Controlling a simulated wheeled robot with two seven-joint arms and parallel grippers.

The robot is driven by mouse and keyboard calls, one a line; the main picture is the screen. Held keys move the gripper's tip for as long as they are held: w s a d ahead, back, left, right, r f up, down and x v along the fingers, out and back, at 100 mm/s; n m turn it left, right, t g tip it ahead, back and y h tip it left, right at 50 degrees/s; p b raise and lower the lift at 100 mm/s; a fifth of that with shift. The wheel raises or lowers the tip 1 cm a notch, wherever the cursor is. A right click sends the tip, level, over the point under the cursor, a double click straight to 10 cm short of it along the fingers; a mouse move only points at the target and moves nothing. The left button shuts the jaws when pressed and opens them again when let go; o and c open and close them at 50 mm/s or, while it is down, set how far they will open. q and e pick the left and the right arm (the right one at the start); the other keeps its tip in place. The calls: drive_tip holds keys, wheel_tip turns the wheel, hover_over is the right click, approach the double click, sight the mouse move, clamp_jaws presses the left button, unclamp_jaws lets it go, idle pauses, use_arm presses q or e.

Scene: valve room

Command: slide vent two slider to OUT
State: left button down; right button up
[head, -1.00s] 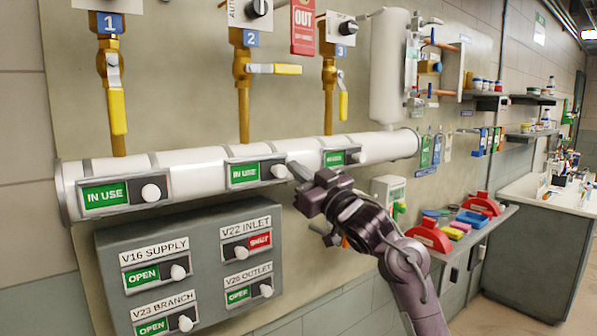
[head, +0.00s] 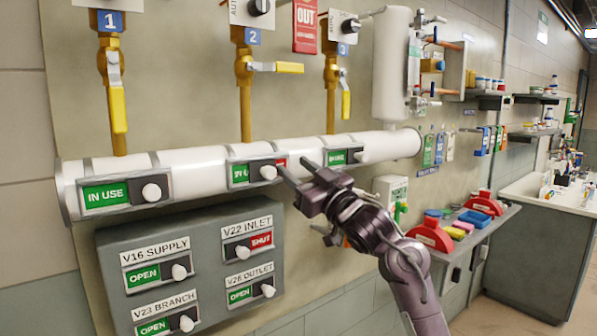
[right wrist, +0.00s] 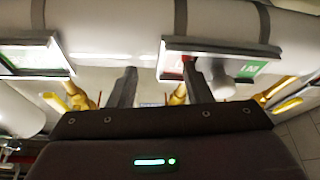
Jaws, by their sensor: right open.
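The vent two slider is the middle plate (head: 239,175) on the white pipe, below the valve tagged 2. Its white knob (head: 268,172) stands right of centre, with part of a green label to its left and a strip of red to its right. In the right wrist view the knob (right wrist: 222,72) shows beside one finger, with red on the finger's other side. My right gripper (head: 294,172) is open, its fingers pointing at the pipe just right of the knob. One finger is against or very near the knob; I cannot tell if they touch. My left gripper is out of view.
The vent one slider (head: 106,194) reads IN USE, and the vent three slider (head: 337,157) is right of my gripper. A grey box (head: 200,257) with several labelled sliders is below the pipe. A shelf with red items (head: 433,236) stands to the right.

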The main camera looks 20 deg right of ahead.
drive_tip(key=shift+s, duration=0.1)
drive_tip(key=b+v, duration=0.3)
drive_tip(key=v, duration=0.6)
idle(0.7)
drive_tip(key=shift+a, duration=0.1)
idle(0.4)
drive_tip(key=b+v, duration=0.3)
drive_tip(key=v, duration=0.4)
drive_tip(key=shift+s+d+f, duration=0.15)
drive_tip(key=shift+s+d, duration=0.1)
